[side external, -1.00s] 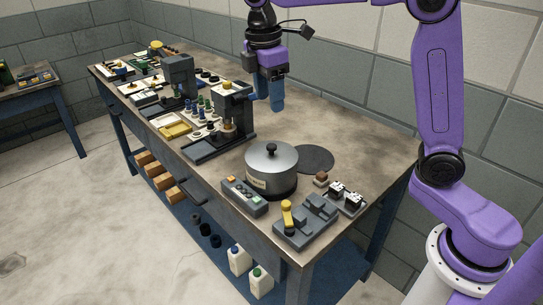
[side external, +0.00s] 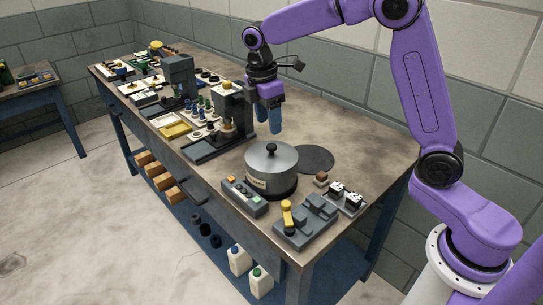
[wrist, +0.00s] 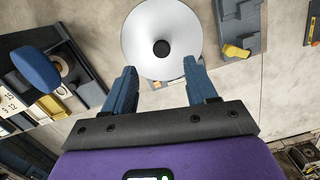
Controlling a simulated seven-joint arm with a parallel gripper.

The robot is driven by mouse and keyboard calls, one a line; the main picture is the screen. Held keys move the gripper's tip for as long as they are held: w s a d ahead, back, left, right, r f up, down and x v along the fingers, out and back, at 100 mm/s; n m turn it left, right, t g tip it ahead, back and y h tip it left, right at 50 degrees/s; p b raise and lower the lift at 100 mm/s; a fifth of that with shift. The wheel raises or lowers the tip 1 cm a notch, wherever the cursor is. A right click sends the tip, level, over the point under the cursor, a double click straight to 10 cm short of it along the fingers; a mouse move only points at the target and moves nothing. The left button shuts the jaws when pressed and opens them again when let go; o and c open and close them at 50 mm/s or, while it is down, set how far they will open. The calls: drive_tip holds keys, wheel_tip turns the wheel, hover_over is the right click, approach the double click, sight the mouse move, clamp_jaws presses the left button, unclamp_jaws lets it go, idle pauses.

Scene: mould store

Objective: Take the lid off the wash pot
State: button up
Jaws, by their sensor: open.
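The wash pot (side external: 263,181) is a grey metal pot with a label, standing on the bench. Its lid (side external: 260,153) is on it, with a black round knob (side external: 271,148) on top. In the wrist view the lid (wrist: 143,47) shows from above as a pale disc with the knob (wrist: 161,48) at its centre.
A dark round mat (side external: 316,159) lies on the bench right of the pot. A control box (side external: 243,196) and a grey fixture with a yellow handle (side external: 305,222) stand in front. A dark press stand (side external: 238,115) is close left of my gripper. Bare bench lies behind the mat.

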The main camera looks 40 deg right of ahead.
sight(272, 146)
drive_tip(key=shift+s+d+f, duration=0.1)
drive_tip(key=shift+d+f, duration=0.05)
drive_tip(key=shift+f, duration=1.65)
drive_tip(key=shift+s+d+f, duration=0.1)
drive_tip(key=shift+d+f, duration=0.05)
drive_tip(key=shift+f, duration=1.6)
clamp_jaws()
